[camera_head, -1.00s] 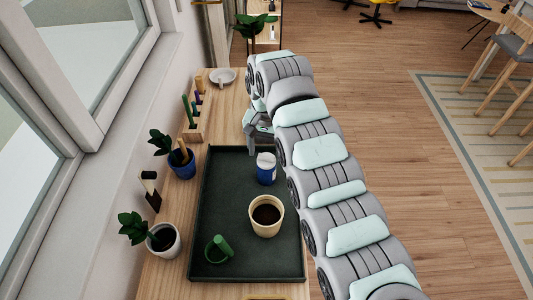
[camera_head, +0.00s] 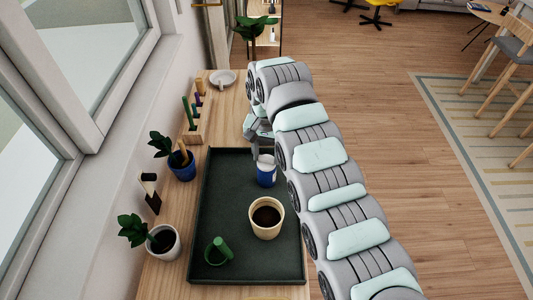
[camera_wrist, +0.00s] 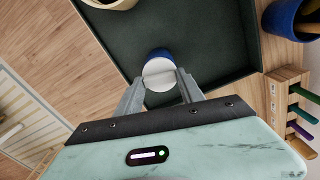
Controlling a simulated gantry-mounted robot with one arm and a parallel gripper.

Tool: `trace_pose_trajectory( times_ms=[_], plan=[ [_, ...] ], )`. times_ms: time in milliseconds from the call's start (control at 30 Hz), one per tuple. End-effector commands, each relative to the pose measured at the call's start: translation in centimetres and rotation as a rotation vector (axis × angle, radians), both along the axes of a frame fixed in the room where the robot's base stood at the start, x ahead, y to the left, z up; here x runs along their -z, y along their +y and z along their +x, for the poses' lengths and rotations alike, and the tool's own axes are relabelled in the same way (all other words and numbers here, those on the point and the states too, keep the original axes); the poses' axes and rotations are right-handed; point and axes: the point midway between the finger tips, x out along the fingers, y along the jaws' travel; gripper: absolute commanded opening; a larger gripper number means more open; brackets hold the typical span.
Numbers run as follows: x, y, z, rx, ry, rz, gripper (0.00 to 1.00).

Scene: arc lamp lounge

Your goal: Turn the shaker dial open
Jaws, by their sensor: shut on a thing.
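The shaker (camera_head: 266,176) is a small blue container with a white top. It stands upright on the dark green tray (camera_head: 225,185), near its far right corner. In the wrist view its round white dial (camera_wrist: 159,74) faces the camera, with the blue body (camera_wrist: 158,54) showing behind it. My gripper (camera_head: 264,150) is over the shaker, and its fingers also show in the wrist view (camera_wrist: 160,80). The fingers are shut on the white dial, one on each side. Any marking on the dial is too small to read.
Potted plants (camera_head: 181,164) (camera_head: 163,241) and a wooden holder (camera_head: 195,126) line the window side. A white dish (camera_head: 222,78) is at the far end.

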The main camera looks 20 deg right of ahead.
Motion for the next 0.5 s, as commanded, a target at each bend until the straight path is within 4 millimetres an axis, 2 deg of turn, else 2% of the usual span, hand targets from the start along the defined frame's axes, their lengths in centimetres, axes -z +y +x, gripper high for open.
trace_pose_trajectory(
  times_ms=[133, 267, 500],
  plan=[
    [0.0, 0.0, -0.01, 0.0, 0.0, 0.0, 0.04],
    [-0.08, 0.01, -0.01, -0.026, 0.001, 0.001, 0.04],
    [-0.23, 0.01, 0.01, -0.268, 0.001, 0.001, 0.04]
  ],
)
